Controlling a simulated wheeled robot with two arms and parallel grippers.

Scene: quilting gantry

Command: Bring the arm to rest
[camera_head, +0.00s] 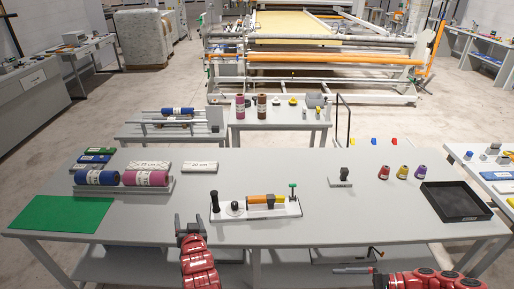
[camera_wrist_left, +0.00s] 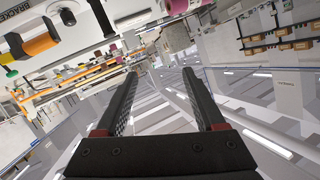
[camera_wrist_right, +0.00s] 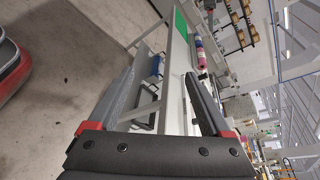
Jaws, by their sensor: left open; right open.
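My left gripper (camera_head: 188,226) is over the front edge of the grey table (camera_head: 300,175), left of the white fixture. In the left wrist view its two fingers (camera_wrist_left: 160,76) are apart with nothing between them. My right arm comes in low at the right, and my right gripper (camera_head: 352,270) is in front of the table, below its top edge. In the right wrist view its fingers (camera_wrist_right: 160,78) are spread, with only the table and its frame beyond them. Both grippers are empty.
The white fixture (camera_head: 278,209) with an orange roller stands near the front edge. A green mat (camera_head: 62,214), blue roll (camera_head: 96,178) and purple roll (camera_head: 145,178) are at the left.

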